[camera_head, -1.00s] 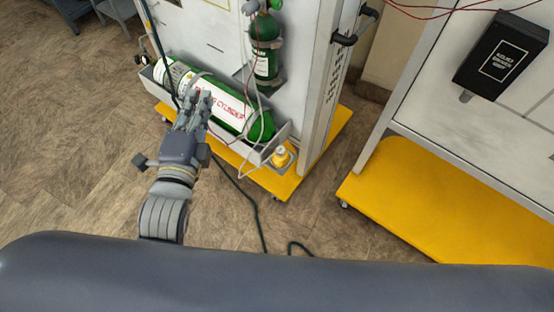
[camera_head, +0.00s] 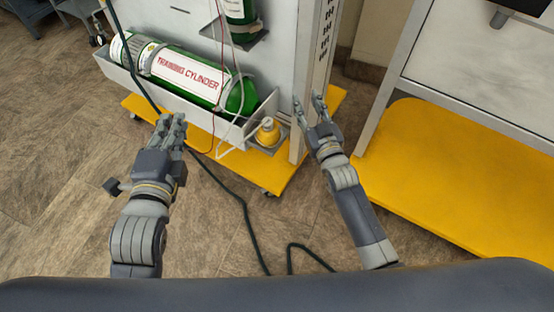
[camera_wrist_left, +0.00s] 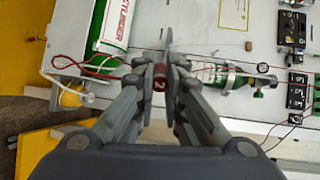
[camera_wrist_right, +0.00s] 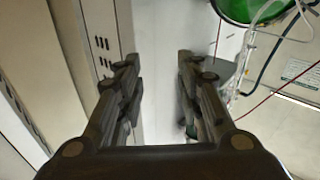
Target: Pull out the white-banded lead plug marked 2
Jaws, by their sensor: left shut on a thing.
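My left gripper (camera_head: 172,122) is in front of the cylinder trolley, over the floor in the head view. In the left wrist view its fingers (camera_wrist_left: 160,74) are shut on a small dark red plug marked 2 (camera_wrist_left: 159,84). A thin red lead shows beside the fingers. Any white band on the plug is too small to make out. The black socket blocks (camera_wrist_left: 297,92) are off to the right in that view, apart from the fingers. My right gripper (camera_head: 312,105) is open and empty near the white upright post; it also shows in the right wrist view (camera_wrist_right: 158,70).
A green training cylinder (camera_head: 185,73) lies in a white tray (camera_head: 165,97) on the trolley. A yellow bottle-like part (camera_head: 267,132) sits at the tray's right end. A dark hose (camera_head: 245,210) lies on the floor. A second yellow base (camera_head: 450,165) stands at the right.

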